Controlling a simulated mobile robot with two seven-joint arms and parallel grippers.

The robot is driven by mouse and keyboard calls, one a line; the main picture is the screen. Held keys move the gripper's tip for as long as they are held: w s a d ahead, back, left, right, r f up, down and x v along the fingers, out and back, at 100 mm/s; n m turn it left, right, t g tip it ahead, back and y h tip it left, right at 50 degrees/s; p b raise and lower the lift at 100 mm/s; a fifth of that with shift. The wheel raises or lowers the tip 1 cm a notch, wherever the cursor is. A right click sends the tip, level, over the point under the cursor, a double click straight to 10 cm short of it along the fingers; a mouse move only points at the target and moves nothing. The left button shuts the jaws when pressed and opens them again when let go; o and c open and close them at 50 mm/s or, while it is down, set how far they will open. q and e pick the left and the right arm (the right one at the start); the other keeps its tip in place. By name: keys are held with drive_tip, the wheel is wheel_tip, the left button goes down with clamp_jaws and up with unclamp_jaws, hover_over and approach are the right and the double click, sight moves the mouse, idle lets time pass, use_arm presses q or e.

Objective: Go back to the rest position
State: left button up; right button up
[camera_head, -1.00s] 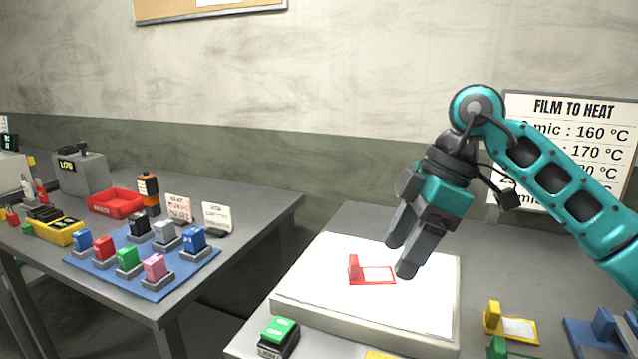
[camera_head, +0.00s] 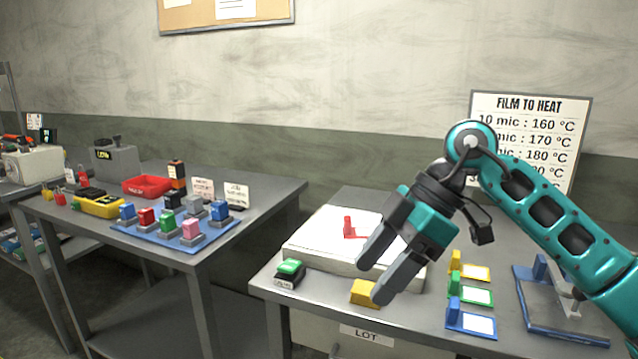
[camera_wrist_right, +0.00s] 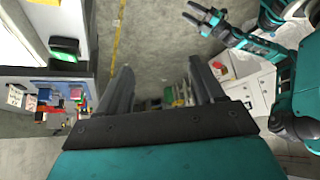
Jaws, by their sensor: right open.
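My right gripper (camera_head: 378,278) is open and empty in the head view. It hangs in front of the white pad on the right table, with its fingers pointing down and left. In the right wrist view its two dark fingers (camera_wrist_right: 160,85) stand apart, with floor and far-off things showing between them. My left gripper is not in the head view. A teal arm with an open two-finger gripper (camera_wrist_right: 205,15) shows at the top of the right wrist view, likely my left one.
A yellow block (camera_head: 364,292) and green-topped box (camera_head: 290,270) lie near the table's front edge. Yellow, green and blue holders (camera_head: 474,322) stand at right. A blue mat (camera_head: 150,232) with several coloured blocks lies on the left table.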

drive_tip(key=s+a+f+n+g+y, duration=0.15)
drive_tip(key=s+a+n+y, duration=0.25)
drive_tip(key=a+y, duration=0.6)
drive_tip(key=w+d+f+m+t+h+p, duration=0.1)
drive_tip(key=d+f+m+t+h, duration=0.3)
drive_tip(key=d+f+m+t, duration=0.5)
drive_tip(key=w+d+f+m+t+h, duration=0.1)
drive_tip(key=d+f+m+t+h, duration=0.3)
drive_tip(key=f+m+t, duration=0.55)
drive_tip(key=s+d+f+m+g+h, duration=0.1)
drive_tip(key=s+d+f+g+h, duration=0.1)
drive_tip(key=s+f, duration=0.5)
drive_tip(key=s+d+f+m+g+h, duration=0.1)
drive_tip(key=s+d+f+g+h, duration=0.1)
drive_tip(key=s+d+f+h, duration=0.2)
wheel_tip(320, 180, down, 4)
drive_tip(key=s, duration=0.2)
drive_tip(key=shift+s+d+m+g+h, duration=0.3)
drive_tip(key=shift+s+d+m+g, duration=0.05)
drive_tip(key=shift+g, duration=0.05)
